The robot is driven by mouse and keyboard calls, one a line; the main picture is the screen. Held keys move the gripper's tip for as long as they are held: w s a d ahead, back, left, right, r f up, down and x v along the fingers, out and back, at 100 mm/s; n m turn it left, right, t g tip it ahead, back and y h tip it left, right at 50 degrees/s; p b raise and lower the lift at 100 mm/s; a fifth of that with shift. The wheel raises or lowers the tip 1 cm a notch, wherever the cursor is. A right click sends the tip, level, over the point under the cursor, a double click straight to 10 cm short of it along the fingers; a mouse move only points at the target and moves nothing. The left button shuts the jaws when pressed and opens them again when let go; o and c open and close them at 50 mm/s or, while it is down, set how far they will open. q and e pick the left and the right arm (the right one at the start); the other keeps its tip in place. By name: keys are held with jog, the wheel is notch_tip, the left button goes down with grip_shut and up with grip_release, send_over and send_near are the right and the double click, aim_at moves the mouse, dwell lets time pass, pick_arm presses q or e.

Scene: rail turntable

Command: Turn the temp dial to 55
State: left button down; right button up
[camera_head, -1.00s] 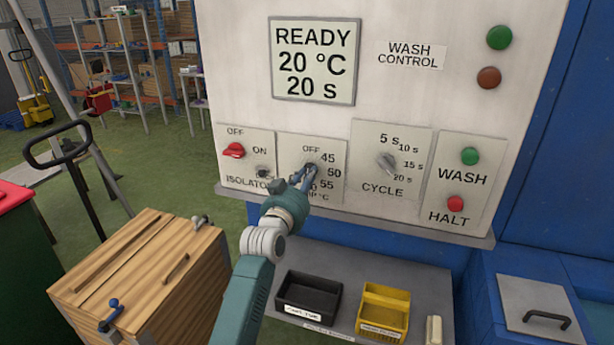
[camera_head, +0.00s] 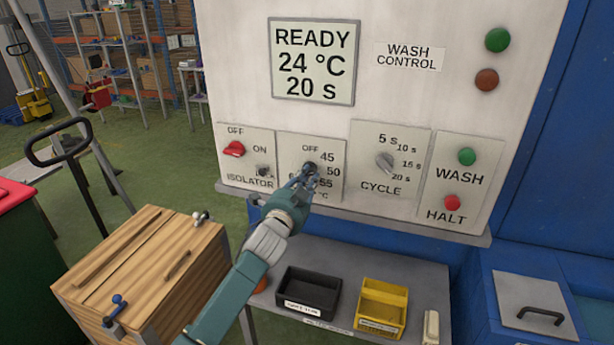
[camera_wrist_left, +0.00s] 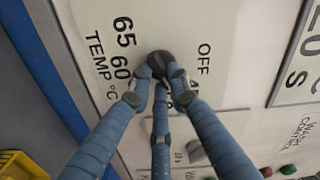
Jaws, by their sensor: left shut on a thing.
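The dark temp dial (camera_head: 311,167) sits on a white plate (camera_head: 337,148) marked OFF, 45, 50 and 55. The wrist view shows the dial (camera_wrist_left: 160,60) with OFF, 60, 65 and "TEMP °C" around it. My left gripper (camera_head: 306,178) is shut on the dial, with its blue fingers around it in the wrist view (camera_wrist_left: 160,82). The fingers hide most of the dial, so I cannot tell where its pointer stands. The display (camera_head: 313,63) reads READY, 24 °C, 20 s. My right gripper is not in view.
The red isolator switch (camera_head: 234,149) is left of the dial and the cycle knob (camera_head: 385,163) right. WASH (camera_head: 467,156) and HALT (camera_head: 452,202) buttons are farther right. A black bin (camera_head: 308,291) and yellow bin (camera_head: 381,306) stand below, beside a wooden crate (camera_head: 150,255).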

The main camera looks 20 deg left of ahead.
pick_arm(q)
jog(key=shift+a+f+m+p, duration=0.1)
jog(key=shift+m+p, duration=0.4)
jog(key=shift+m, duration=1.8)
jog(key=shift+a+f+m+p, duration=0.1)
jog(key=shift+m+p, duration=0.35)
jog(key=shift+m, duration=1.85)
jog(key=shift+a+f+m+p, duration=0.1)
jog(key=shift+m+p, duration=0.4)
jog(key=shift+m, duration=1.8)
jog(key=c, duration=1.6)
grip_release()
jog(key=s, duration=1.2)
jog(key=shift+a, duration=0.2)
